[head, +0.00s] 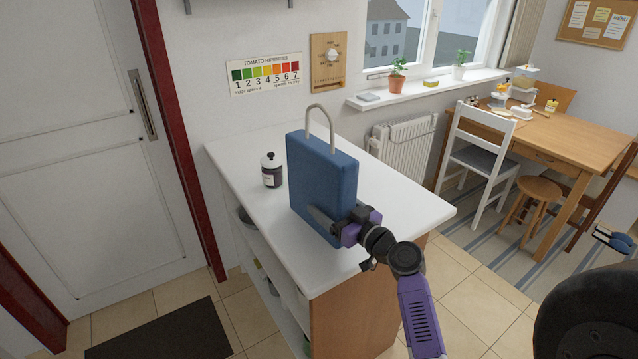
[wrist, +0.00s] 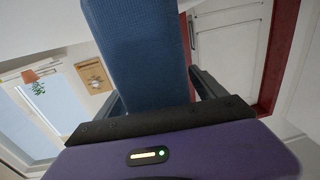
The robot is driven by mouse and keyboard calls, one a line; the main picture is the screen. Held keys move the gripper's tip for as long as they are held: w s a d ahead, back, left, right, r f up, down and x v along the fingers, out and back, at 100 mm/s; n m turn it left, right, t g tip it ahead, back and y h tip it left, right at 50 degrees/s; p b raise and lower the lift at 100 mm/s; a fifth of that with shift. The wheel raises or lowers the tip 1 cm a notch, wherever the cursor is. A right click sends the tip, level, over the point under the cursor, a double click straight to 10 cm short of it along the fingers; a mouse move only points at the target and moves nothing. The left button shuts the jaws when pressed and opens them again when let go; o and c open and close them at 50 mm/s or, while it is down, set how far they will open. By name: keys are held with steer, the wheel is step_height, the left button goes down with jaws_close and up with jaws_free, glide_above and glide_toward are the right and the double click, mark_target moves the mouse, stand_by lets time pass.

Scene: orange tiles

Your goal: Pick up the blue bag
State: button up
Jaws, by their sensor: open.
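The blue bag (head: 318,182) stands upright on the white counter (head: 400,200), with a pale looped handle (head: 320,112) on top. My gripper (head: 328,222) is at the bag's lower front side in the head view. In the wrist view the bag (wrist: 138,50) fills the upper middle, between the two dark fingers of my gripper (wrist: 155,88). The fingers are open, one on each side of the bag. Whether either finger touches the bag cannot be told. The bag's far side and base are partly hidden.
The counter's right part is clear. A radiator (head: 402,143) and a white chair (head: 478,165) stand beyond. A door (head: 85,140) is at the left.

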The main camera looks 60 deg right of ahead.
mark_target(331, 128)
steer(key=shift+w+d, duration=0.25)
steer(key=shift+w, duration=0.25)
steer(key=c, duration=1.6)
step_height(331, 128, up, 20)
steer(key=shift+p, duration=0.4)
